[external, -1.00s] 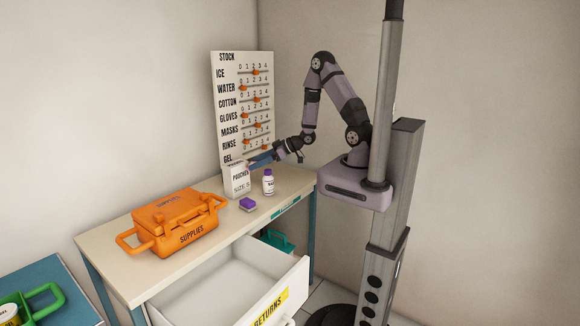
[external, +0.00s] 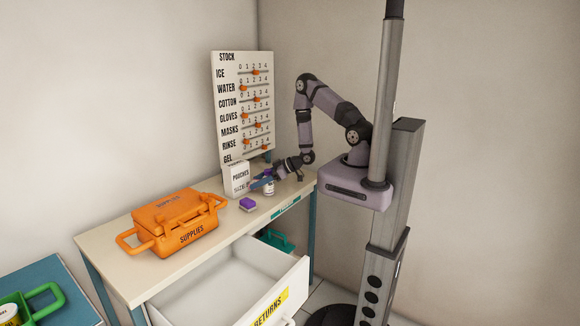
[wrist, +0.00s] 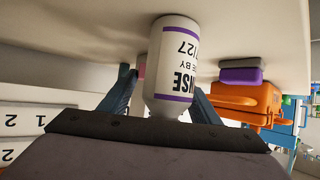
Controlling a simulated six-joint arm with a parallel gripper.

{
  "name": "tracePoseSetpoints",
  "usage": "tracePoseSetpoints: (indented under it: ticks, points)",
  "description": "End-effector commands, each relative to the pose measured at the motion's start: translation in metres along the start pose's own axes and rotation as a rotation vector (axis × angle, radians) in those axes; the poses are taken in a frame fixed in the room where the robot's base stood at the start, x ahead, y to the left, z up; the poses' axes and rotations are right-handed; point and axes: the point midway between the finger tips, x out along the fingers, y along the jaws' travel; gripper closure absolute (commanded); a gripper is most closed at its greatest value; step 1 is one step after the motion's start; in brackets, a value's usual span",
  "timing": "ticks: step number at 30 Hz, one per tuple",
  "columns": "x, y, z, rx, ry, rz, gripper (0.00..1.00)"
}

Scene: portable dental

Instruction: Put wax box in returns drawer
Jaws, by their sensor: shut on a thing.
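The small purple box (external: 247,204), which I take to be the wax box, lies on the tabletop in front of the pouches carton. It also shows beyond the bottle in the wrist view (wrist: 241,74). My gripper (external: 264,184) is low over the table, right of and apart from that box. Its fingers (wrist: 163,105) are shut on a white rinse bottle (wrist: 175,60) with purple bands, which also shows in the external view (external: 269,189). The fingers hide its top. The returns drawer (external: 290,291) is pulled open below the tabletop; its visible floor is bare.
The pouches carton (external: 236,180) stands left of my gripper, before the stock board (external: 228,100). An orange supplies case (external: 175,222) sits at the table's left. A teal item (external: 277,240) is under the table. Tabletop between the case and the purple box is clear.

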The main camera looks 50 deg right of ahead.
Motion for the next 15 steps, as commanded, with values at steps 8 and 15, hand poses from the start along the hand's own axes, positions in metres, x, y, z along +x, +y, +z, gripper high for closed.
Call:
tracePoseSetpoints:
  ticks: [8, 15]
  points:
    - [0.012, 0.000, 0.023, 0.001, -0.001, -0.001, 0.65]
    - [0.014, 0.000, 0.026, 0.000, 0.001, 0.000, 0.65]
